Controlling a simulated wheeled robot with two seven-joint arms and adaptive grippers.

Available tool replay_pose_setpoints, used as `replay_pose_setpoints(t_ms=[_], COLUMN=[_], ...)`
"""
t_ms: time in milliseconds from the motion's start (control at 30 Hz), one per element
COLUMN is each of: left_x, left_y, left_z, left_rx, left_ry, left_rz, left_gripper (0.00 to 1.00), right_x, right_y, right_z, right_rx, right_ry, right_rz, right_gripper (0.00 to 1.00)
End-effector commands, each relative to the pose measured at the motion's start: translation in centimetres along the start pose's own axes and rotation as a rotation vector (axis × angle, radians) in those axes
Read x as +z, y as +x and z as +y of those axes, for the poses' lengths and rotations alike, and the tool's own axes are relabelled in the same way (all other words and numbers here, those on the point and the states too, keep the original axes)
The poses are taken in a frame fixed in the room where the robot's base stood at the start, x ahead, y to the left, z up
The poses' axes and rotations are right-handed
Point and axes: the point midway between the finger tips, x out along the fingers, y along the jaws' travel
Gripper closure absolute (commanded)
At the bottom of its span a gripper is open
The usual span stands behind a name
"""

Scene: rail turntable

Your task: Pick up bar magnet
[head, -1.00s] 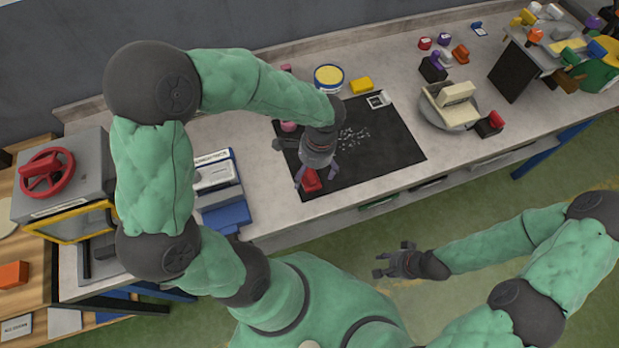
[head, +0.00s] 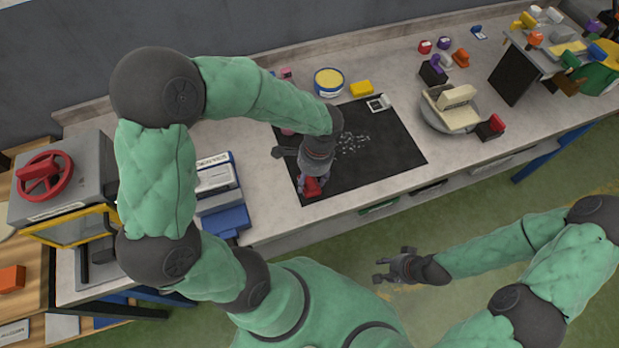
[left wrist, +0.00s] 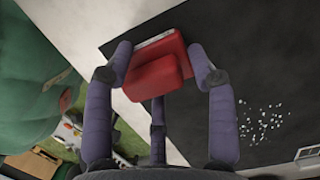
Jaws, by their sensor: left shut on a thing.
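The bar magnet appears to be the red block (head: 313,186) at the near left part of the black mat (head: 400,150); it also shows in the left wrist view (left wrist: 158,70). It has a red body with a stepped handle-like part and a pale strip along one edge. My left gripper (head: 312,188) is shut on it, with fingers on both sides of it in the left wrist view (left wrist: 162,65). I cannot tell whether the block touches the mat. My right gripper (head: 385,272) is empty, out over the floor in front of the bench, with its fingers apart.
Small pale bits (head: 352,142) lie on the mat, with a white square piece (head: 378,104) at its far edge. A yellow-topped tub (head: 328,80) and yellow block (head: 361,88) stand behind it. A turntable (head: 450,108) is to the right, blue boxes (head: 226,220) to the left.

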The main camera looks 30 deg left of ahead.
Motion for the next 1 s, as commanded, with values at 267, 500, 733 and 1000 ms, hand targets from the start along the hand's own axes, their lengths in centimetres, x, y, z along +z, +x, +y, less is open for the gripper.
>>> replay_pose_setpoints(t_ms=[267,500,733,1000], left_x=[0.3,0.1,-0.9,-2.3], left_y=[-2.0,-5.9,-10.2,-12.5], left_z=[0.1,2.1,6.3,10.9], left_rx=[0.001,-0.001,-0.001,0.000], left_ry=[-0.001,0.006,0.010,0.006], left_rz=[-0.002,0.000,0.000,-0.002], left_gripper=[0.84,0.84,0.84,0.84], right_x=[0.0,0.1,0.1,0.2], right_y=[-0.7,-1.9,-3.3,-4.1], right_z=[-0.2,-0.7,-1.2,-1.5], right_rx=[0.000,0.000,0.000,0.000], right_ry=[0.000,0.000,0.000,0.000], right_rz=[0.000,0.000,0.000,0.000], right_gripper=[0.60,0.60,0.60,0.60])
